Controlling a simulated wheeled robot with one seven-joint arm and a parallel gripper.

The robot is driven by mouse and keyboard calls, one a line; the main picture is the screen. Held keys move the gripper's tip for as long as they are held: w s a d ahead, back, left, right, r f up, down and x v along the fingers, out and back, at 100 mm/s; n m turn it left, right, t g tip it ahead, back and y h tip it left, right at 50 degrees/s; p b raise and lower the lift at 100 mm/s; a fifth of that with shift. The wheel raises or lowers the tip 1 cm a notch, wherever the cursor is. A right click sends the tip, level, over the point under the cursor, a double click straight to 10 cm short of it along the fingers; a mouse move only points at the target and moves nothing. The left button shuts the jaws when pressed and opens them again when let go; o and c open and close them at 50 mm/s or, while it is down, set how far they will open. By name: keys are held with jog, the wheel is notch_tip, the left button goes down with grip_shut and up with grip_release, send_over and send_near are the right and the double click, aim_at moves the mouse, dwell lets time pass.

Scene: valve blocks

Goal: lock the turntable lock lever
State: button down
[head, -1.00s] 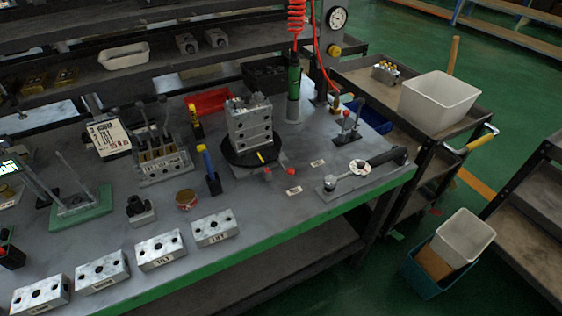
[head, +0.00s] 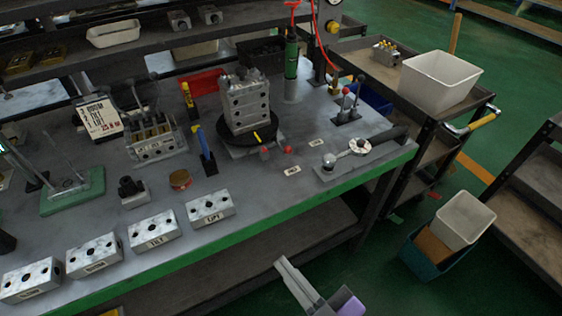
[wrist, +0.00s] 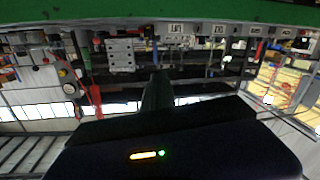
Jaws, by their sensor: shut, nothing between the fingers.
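The turntable is a black disc (head: 270,131) on the bench with a grey metal valve block (head: 245,100) standing on it. At its front edge is a small lever with a red knob (head: 287,150); a second, darker reddish knob (head: 264,153) sits to its left. I cannot tell which setting the lever is in. Two small labels lie nearby, one in front (head: 292,170) and one to the right (head: 316,142); their text is unreadable. My gripper (head: 283,263) is shut and empty, below and in front of the bench edge, well away from the lever. It also shows in the wrist view (wrist: 158,82).
A blue-handled tool (head: 206,145) stands left of the turntable. A clamp-like lever (head: 358,147) lies to the right. Several labelled metal blocks (head: 210,207) line the front edge (head: 250,208). A cart with a white bin (head: 440,80) stands right.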

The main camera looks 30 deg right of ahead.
jog(key=w+a+n+h+b, duration=0.1)
jog(key=w+n, duration=0.1)
jog(key=w, duration=0.4)
jog(key=w+a+f+n+h, duration=0.1)
jog(key=w, duration=0.5)
jog(key=w+a+n+h+b, duration=0.1)
jog(key=w+a+n+h, duration=0.1)
jog(key=w, duration=0.4)
jog(key=shift+w+a+f+n+g+b, duration=0.1)
jog(key=shift+f+n+g+b, duration=0.15)
jog(key=shift+n+g+b, duration=0.1)
jog(key=w+d+h, duration=0.1)
jog(key=w+d+r+h, duration=0.1)
jog(key=h, duration=0.1)
jog(key=w+d+g+h, duration=0.1)
jog(key=shift+d+r+h, duration=0.25)
jog(key=shift+d+h, duration=0.05)
jog(key=shift+d, duration=0.05)
jog(key=d+h, duration=0.1)
jog(key=s+d+f+g+h, duration=0.1)
jog(key=s+d+h, duration=0.1)
jog(key=d, duration=0.1)
jog(key=shift+s+d+f+g, duration=0.1)
jog(key=shift+s+f+g, duration=0.1)
jog(key=shift+g, duration=0.15)
jog(key=shift+d+f, duration=0.1)
jog(key=shift+d, duration=0.05)
